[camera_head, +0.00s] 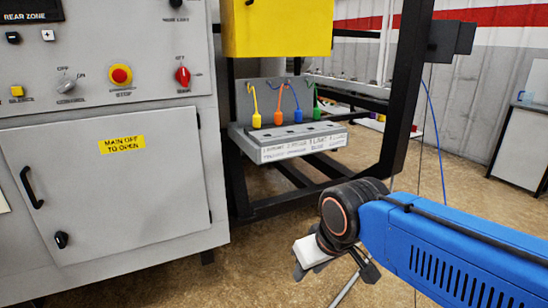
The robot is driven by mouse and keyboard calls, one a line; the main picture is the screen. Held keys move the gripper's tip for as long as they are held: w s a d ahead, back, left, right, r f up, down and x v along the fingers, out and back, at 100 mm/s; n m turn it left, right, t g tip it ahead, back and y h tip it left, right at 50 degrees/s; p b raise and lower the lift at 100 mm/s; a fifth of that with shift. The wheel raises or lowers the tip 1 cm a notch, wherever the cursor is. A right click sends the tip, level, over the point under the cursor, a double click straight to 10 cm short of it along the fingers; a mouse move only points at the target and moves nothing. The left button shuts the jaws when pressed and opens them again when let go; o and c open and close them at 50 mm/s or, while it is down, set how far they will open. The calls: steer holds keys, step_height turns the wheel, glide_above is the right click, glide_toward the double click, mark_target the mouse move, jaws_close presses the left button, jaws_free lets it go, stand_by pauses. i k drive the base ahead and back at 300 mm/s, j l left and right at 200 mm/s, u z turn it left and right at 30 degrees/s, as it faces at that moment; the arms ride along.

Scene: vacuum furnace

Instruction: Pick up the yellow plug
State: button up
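The yellow plug (256,121) is the leftmost of several coloured plugs on a grey panel, with a yellow cord rising from its top. It stands upright above a grey shelf (243,133) with a row of dark openings and a white label strip on its front. My gripper (299,271) is at the lower middle of the view, below and in front of the shelf, well apart from the plug. It is seen small and partly from behind my wrist, so I cannot tell whether its fingers are open or shut.
An orange plug (278,117), a blue plug (298,115) and a green plug (316,113) hang to the right of the yellow one. A yellow box (277,28) is above them. A grey control cabinet (110,190) stands left, and a black frame post (400,90) stands right.

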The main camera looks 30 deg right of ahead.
mark_target(256, 118)
steer(key=z, duration=0.5)
steer(key=i+j+z, duration=0.1)
steer(key=z, duration=0.3)
steer(key=i+j+z, duration=0.1)
steer(key=j+z, duration=0.5)
steer(key=z, duration=0.15)
steer(key=j+z, duration=0.35)
